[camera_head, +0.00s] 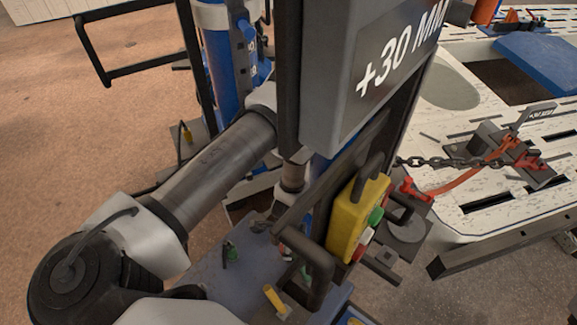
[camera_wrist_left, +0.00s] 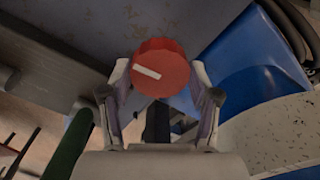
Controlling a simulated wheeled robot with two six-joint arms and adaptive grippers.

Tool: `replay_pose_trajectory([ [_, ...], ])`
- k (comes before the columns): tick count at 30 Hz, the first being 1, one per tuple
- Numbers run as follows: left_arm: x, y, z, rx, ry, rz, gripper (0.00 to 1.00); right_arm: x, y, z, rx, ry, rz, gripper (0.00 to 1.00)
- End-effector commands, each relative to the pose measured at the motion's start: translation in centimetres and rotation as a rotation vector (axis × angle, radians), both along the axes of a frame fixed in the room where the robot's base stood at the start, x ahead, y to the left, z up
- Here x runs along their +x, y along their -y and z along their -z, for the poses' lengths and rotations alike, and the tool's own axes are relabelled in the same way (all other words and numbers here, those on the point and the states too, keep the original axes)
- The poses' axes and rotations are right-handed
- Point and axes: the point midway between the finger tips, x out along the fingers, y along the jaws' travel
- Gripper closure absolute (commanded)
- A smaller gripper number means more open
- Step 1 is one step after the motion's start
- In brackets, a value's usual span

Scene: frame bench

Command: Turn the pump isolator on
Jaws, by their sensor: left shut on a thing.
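The pump isolator shows in the left wrist view as a round red knob (camera_wrist_left: 172,62). A short white bar on its face lies near level, its right end a little lower. My left gripper (camera_wrist_left: 160,78) has one finger on each side of the knob and is shut on it. In the head view my left arm comes in from the left and reaches behind the grey column (camera_head: 330,110); the gripper and the knob are hidden there. My right gripper is not in view.
The grey column marked "+30 MM" stands close in front. A yellow control box (camera_head: 352,220) with green and red buttons hangs beside it. A chain (camera_head: 435,161) runs to a clamp on the pale slotted bench (camera_head: 480,205) at right. Open floor (camera_head: 90,130) lies at left.

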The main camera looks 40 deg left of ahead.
Motion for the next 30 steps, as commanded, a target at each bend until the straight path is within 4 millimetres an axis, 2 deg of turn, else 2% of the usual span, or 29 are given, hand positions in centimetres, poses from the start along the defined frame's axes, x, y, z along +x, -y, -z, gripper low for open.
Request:
replay_pose_trajectory([
  [9, -0.07, 0.04, 0.12, 0.001, -0.001, 0.116, 0.73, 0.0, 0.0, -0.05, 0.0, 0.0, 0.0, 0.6],
  [23, -0.1, 0.05, 0.13, 0.0, -0.002, 0.133, 0.73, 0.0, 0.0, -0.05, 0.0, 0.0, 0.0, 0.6],
  [24, -0.1, 0.05, 0.13, 0.0, -0.002, 0.133, 0.35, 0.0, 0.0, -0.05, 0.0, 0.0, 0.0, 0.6],
  [26, -0.1, 0.05, 0.13, 0.0, -0.002, 0.133, 0.14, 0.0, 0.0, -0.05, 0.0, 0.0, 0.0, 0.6],
  [30, -0.06, 0.03, 0.09, 0.001, -0.001, 0.131, 0.13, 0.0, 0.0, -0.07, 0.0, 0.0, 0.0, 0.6],
])
